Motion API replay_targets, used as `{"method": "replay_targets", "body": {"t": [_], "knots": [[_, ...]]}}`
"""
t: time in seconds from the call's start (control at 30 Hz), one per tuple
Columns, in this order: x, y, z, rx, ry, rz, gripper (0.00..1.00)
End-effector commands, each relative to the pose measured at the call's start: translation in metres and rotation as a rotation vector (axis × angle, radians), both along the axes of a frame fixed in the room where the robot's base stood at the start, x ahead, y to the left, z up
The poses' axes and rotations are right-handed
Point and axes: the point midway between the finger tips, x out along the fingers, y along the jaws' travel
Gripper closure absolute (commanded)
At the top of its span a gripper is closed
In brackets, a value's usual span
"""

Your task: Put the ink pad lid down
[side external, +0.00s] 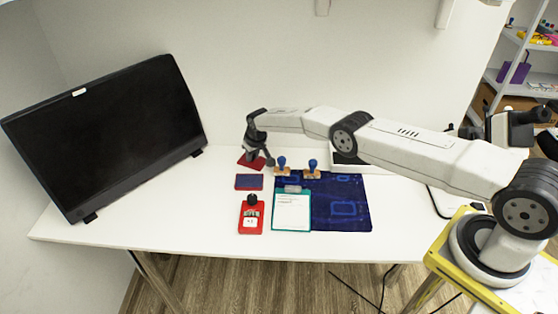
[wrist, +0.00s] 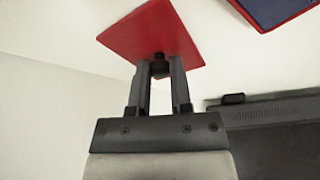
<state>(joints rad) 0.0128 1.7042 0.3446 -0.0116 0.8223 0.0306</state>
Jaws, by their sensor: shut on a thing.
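My gripper (side external: 256,154) is shut on the black knob (wrist: 159,66) of the red ink pad lid. The lid (side external: 246,163) is a flat red plate, and it also shows at the top of the wrist view (wrist: 150,30). In the wrist view my fingers (wrist: 158,72) stand on either side of the knob. In the side view the lid is just behind the open ink pad (side external: 249,182), apart from it. I cannot tell whether the lid touches the table. The pad has a red case and a dark blue face; its corner shows in the wrist view (wrist: 275,10).
A red block (side external: 250,222) with a black knob and white label lies in front of the pad. Two blue-handled stamps (side external: 282,165) (side external: 312,167), a clipboard (side external: 291,212) and a blue mat (side external: 350,205) are right. A monitor (side external: 110,130) stands left. The white table (side external: 180,215) is clear between.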

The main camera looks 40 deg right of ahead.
Motion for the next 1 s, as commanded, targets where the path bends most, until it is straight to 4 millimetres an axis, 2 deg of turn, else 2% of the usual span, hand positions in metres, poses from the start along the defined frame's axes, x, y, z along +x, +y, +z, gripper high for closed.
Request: {"method": "replay_targets", "body": {"t": [0.37, 0.4, 0.5, 1.0], "knots": [[-0.0002, 0.0, -0.0033, 0.0, 0.0, 0.0, 1.0], [-0.0002, 0.0, -0.0034, 0.0, 0.0, 0.0, 0.68], [-0.0001, 0.0, -0.0029, 0.0, 0.0, 0.0, 0.39], [0.0001, 0.0, -0.0008, 0.0, 0.0, 0.0, 0.39]]}}
